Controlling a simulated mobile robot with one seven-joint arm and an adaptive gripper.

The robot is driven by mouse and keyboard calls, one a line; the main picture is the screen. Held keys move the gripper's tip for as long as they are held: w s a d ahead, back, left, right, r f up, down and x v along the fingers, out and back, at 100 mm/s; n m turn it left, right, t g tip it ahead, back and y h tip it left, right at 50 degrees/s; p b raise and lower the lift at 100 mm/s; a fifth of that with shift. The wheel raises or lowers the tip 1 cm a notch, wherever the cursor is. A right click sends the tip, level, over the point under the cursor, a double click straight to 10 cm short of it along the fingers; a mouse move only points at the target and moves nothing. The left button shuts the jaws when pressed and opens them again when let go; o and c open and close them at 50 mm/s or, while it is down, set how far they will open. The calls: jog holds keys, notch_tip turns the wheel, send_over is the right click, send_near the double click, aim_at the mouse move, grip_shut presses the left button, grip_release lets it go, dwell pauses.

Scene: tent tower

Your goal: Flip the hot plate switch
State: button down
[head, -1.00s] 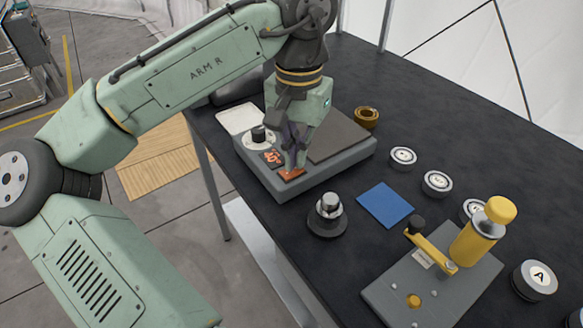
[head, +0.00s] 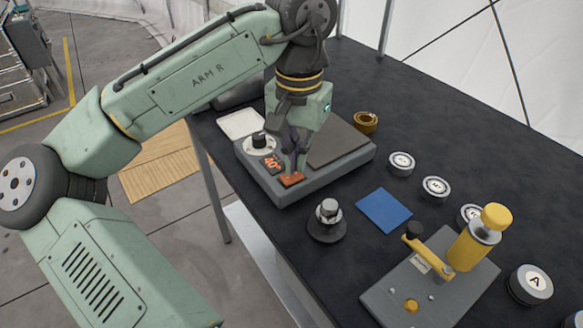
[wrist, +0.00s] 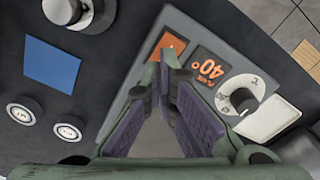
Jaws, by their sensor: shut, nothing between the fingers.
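The hot plate (head: 338,172) is a grey box with a dark heating surface, standing near the left edge of the table. Its orange switch (head: 291,179) is at the front corner, beside a small display reading 40° (head: 271,163) and a round dial (head: 259,141). My gripper (head: 295,172) is shut and empty, pointing down with its tips right at the switch. In the wrist view the fingertips (wrist: 170,75) meet just beside the orange switch (wrist: 168,46) and partly cover its edge. I cannot tell whether they touch it, nor which way the switch is tipped.
A dark knobbed piece (head: 327,221) stands just in front of the hot plate, near the table edge. A blue pad (head: 384,210), several labelled round weights (head: 401,163), a brass ring (head: 366,122) and a yellow-handled press (head: 470,240) are to the right. A white tray (head: 241,122) lies behind.

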aim_at(297, 174)
jog(key=shift+r+p, duration=2.3)
jog(key=shift+r, duration=0.5)
